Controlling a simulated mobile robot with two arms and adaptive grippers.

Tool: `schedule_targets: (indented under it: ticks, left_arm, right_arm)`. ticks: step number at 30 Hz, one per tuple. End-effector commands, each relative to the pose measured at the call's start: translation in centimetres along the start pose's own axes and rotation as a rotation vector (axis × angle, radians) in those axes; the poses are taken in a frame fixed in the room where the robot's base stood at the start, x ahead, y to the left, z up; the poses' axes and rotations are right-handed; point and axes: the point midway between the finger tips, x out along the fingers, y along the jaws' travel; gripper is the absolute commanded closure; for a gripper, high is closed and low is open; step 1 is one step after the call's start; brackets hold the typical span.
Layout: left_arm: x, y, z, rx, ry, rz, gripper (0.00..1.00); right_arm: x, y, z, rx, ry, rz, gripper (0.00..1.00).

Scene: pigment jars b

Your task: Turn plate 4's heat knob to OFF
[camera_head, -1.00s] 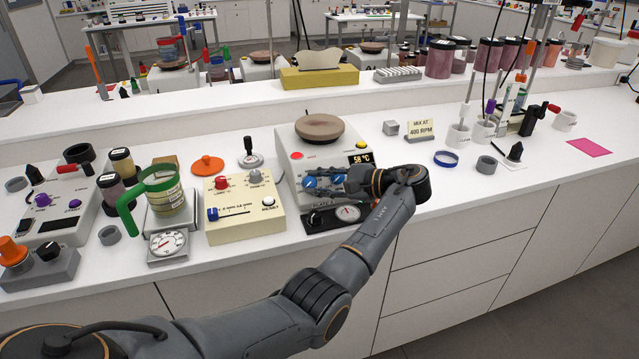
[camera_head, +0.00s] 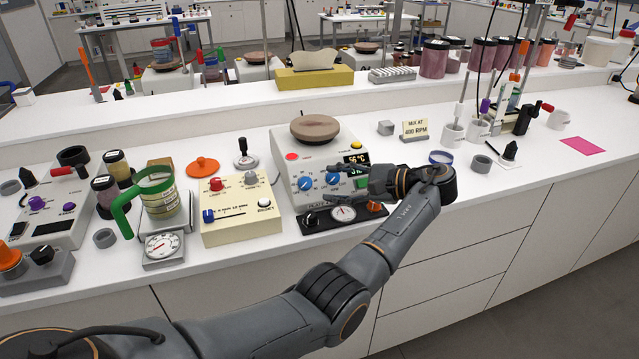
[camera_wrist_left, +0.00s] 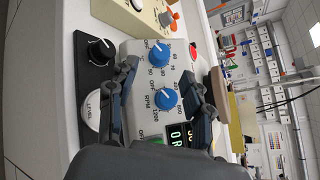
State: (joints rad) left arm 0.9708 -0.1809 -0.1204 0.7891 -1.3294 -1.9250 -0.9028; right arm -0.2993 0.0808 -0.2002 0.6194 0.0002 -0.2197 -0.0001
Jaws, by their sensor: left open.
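Plate 4 (camera_head: 285,143) is a white hotplate with a round brown top, a red and a yellow button, and a display reading about 56 °C. Its heat knob (camera_head: 305,184) is the left blue one; it is the upper blue knob in the left wrist view (camera_wrist_left: 160,54). Its white pointer is too small to read surely. The blue RPM knob (camera_head: 333,178) is beside it, the lower one in the left wrist view (camera_wrist_left: 165,98). My left gripper (camera_head: 357,183) is open and empty in front of the panel's right side, its fingers spread either side of the RPM knob in the wrist view.
A cream control box (camera_head: 240,210) stands close on the left.

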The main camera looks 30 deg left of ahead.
Motion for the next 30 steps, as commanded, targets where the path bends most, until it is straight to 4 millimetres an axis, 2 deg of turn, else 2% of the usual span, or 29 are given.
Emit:
schedule_targets:
  ticks: [3,10,30]
  left_arm:
    - [-2.7,-0.1,0.0,0.002,0.002,-0.001,0.50]
    - [-5.5,0.0,0.0,0.001,0.000,-0.001,0.50]
    - [-6.0,0.0,0.0,0.000,0.000,0.000,0.50]
  right_arm:
    - [0.0,-0.1,0.0,0.000,0.000,-0.001,0.60]
    - [0.0,-0.1,0.0,0.000,0.000,-0.001,0.60]
    - [0.0,-0.4,-0.1,0.002,0.000,-0.004,0.60]
